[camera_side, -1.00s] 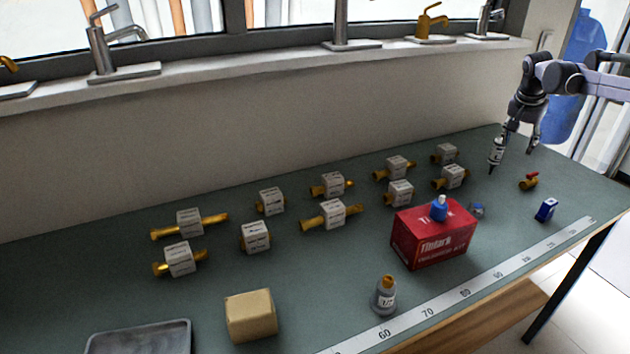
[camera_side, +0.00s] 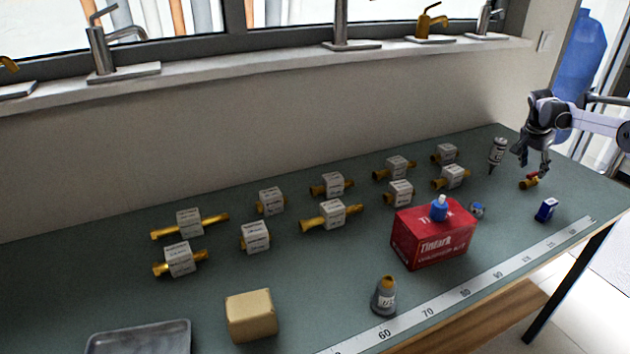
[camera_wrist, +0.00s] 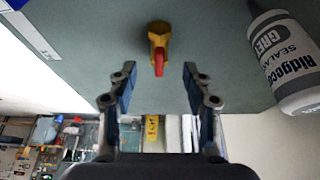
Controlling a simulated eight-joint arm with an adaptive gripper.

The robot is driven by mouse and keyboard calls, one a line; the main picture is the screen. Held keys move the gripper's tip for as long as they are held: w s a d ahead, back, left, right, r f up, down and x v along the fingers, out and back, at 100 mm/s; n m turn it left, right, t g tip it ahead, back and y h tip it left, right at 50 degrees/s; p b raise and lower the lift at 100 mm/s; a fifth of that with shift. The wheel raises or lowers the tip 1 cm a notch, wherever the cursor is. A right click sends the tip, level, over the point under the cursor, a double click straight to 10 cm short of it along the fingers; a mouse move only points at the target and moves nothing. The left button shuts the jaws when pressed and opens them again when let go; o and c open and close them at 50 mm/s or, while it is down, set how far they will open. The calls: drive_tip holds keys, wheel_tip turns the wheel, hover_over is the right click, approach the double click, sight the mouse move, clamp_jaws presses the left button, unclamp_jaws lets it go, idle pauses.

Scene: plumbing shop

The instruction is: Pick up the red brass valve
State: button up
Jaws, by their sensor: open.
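The red brass valve (camera_side: 528,184) lies on the green bench near its right end, a small brass body with a red handle. In the wrist view the valve (camera_wrist: 158,37) is ahead of the fingers, midway between them, with its red handle toward me. In the wrist view my gripper (camera_wrist: 158,78) is open, one finger on each side, with nothing between the fingertips.
Several labelled brass fittings lie farther left.

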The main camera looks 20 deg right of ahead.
sight(532, 173)
drive_tip(key=x, duration=0.5)
drive_tip(key=shift+f, duration=0.1)
clamp_jaws()
